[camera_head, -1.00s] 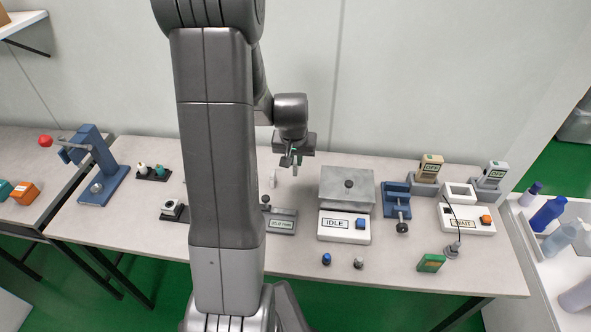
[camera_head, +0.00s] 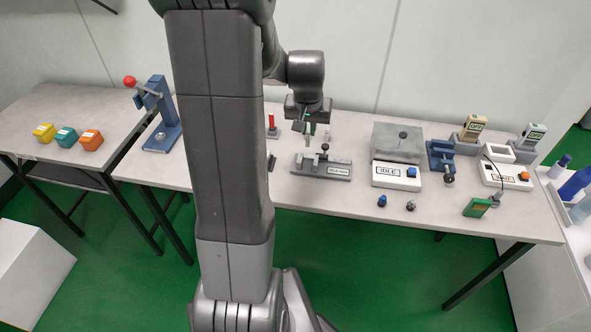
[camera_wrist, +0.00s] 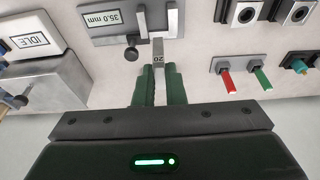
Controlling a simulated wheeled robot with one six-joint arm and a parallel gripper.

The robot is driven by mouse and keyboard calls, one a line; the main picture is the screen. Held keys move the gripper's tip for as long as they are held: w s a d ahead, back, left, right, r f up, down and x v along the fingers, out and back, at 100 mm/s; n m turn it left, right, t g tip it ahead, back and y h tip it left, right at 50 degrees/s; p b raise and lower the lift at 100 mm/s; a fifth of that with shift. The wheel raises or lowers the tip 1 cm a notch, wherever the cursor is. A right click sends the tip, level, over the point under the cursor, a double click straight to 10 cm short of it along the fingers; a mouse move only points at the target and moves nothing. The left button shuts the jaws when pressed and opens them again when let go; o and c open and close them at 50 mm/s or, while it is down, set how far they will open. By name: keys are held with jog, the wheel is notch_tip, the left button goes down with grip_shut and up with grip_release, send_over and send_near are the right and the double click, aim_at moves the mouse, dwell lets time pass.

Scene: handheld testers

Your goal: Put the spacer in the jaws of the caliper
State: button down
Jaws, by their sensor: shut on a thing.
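My gripper (camera_wrist: 157,72) has green fingers shut on a small grey spacer (camera_wrist: 158,50) marked 20, which sticks out past the fingertips. In the head view my gripper (camera_head: 309,132) is over the bench behind the caliper (camera_head: 322,168). The spacer is too small to make out clearly there.
A white IDLE box (camera_head: 396,175) with a grey plate behind it stands right of the caliper. A red pin (camera_wrist: 227,84) and a green pin (camera_wrist: 262,78) sit in holders to the right in the wrist view. Dark sockets (camera_wrist: 245,13) lie beyond them.

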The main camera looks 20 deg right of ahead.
aim_at(309, 140)
jog(key=x, duration=0.2)
jog(key=s+x, duration=0.1)
jog(key=x, duration=0.1)
jog(key=shift+w+a+f, duration=0.1)
jog(key=shift+a+f, duration=0.05)
jog(key=shift+f, duration=2.5)
jog(key=shift+f, duration=0.2)
jog(key=c, duration=1.5)
grip_release()
jog(key=shift+r, duration=0.15)
jog(key=v, duration=1.2)
